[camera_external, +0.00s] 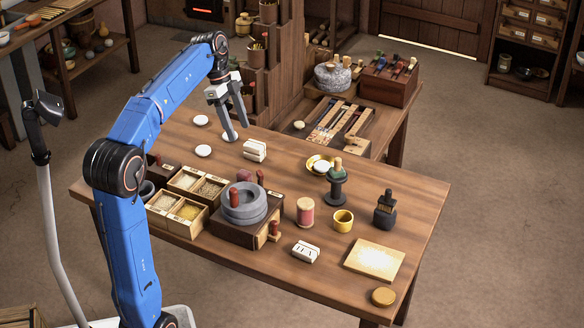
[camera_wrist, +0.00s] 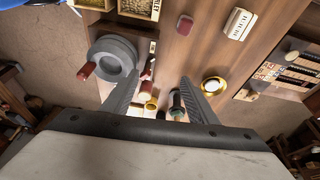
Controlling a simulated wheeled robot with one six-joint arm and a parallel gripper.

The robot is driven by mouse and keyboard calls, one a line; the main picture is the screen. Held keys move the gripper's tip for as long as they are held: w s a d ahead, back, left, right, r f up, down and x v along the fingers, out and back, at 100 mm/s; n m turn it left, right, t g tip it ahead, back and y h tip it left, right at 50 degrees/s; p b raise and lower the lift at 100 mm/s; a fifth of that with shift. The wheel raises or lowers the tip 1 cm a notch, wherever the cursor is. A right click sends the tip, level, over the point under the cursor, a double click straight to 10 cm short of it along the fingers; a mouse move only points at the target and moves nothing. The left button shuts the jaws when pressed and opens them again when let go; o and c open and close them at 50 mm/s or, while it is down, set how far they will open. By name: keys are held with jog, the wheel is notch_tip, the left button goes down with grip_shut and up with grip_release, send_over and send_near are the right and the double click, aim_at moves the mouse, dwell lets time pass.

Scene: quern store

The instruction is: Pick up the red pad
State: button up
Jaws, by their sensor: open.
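The red pad (camera_wrist: 185,25) is a small dull-red block lying on the wooden table (camera_wrist: 185,55), near the top of the wrist view, left of a white block (camera_wrist: 238,23). In the external view a dark red shape that looks like the pad (camera_external: 243,175) shows just behind the grey quern (camera_external: 246,207); its lower part is hidden there. My gripper (camera_external: 239,130) is open and empty, above the table's back left part, fingers pointing down. In the wrist view the gripper's fingers (camera_wrist: 160,80) are spread apart, and the pad lies beyond their tips, not between them.
The grey quern (camera_wrist: 113,60) and grain bins (camera_external: 187,207) stand close to the pad. A red spool (camera_external: 305,212), yellow cup (camera_external: 343,221) and dark stand (camera_external: 337,188) are farther right. White discs (camera_external: 203,151) lie at the back left. The table's right end has bare wood.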

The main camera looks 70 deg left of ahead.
jog(key=s+a+f+m, duration=0.2)
jog(key=a, duration=0.8)
send_near(243, 172)
jog(key=shift+t+h, duration=0.3)
jog(key=shift+h, duration=0.1)
jog(key=x, duration=1)
jog(key=shift+s+a+f, duration=0.15)
jog(key=shift+s+f, duration=0.05)
jog(key=shift+f, duration=0.25)
jog(key=shift+c, duration=0.7)
jog(key=c, duration=1)
